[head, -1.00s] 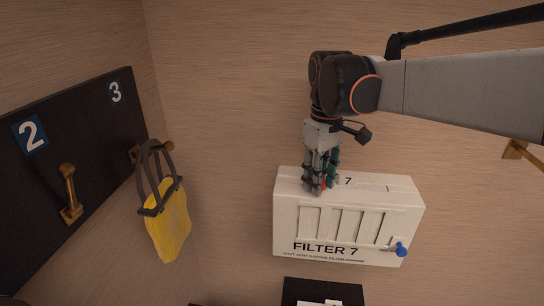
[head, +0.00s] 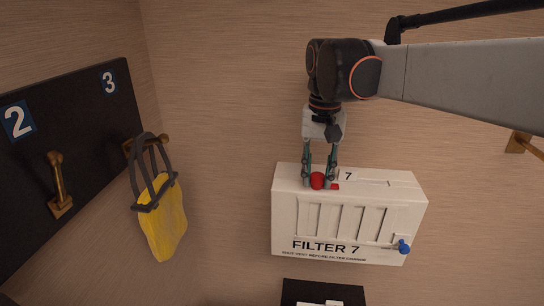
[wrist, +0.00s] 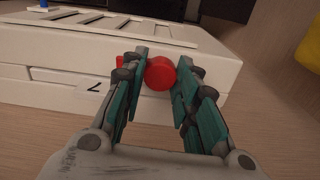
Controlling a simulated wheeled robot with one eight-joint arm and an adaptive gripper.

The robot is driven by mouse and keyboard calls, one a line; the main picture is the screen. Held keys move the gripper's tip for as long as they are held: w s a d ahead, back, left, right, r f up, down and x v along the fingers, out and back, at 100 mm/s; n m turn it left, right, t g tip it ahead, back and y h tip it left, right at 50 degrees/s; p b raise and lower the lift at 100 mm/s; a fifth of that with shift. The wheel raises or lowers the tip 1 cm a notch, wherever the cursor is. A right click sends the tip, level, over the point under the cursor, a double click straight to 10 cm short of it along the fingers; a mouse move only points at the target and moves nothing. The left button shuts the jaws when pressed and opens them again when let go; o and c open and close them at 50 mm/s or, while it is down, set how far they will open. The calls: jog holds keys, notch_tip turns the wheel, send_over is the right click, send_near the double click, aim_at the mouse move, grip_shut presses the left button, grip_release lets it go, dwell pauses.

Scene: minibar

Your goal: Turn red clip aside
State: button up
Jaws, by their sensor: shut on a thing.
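The red clip (head: 317,180) is on the top of the white FILTER 7 box (head: 284,215), near its upper left in the head view. It shows as a round red knob with a short red piece beside it. In the wrist view the knob of the clip (wrist: 160,73) lies between the fingertips, and the small red piece shows just left of the left finger. My gripper (head: 319,182) points down at the box and is shut on the red clip's knob, one finger on each side.
A yellow bag (head: 163,220) hangs at the left by a dark board (head: 100,140) with brass hooks and numbers 2 and 3. A dark object (head: 322,291) is below the box.

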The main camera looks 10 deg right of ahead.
aim_at(316, 175)
jog(key=shift+s+a+m, duration=0.15)
jog(key=shift+s+m, duration=0.1)
jog(key=shift+m, duration=0.75)
jog(key=o, duration=0.8)
jog(key=shift+o, duration=1.4)
jog(key=shift+a, duration=0.15)
notch_tip(316, 175, up, 12)
jog(key=shift+w, duration=0.25)
jog(key=shift+w, duration=0.1)
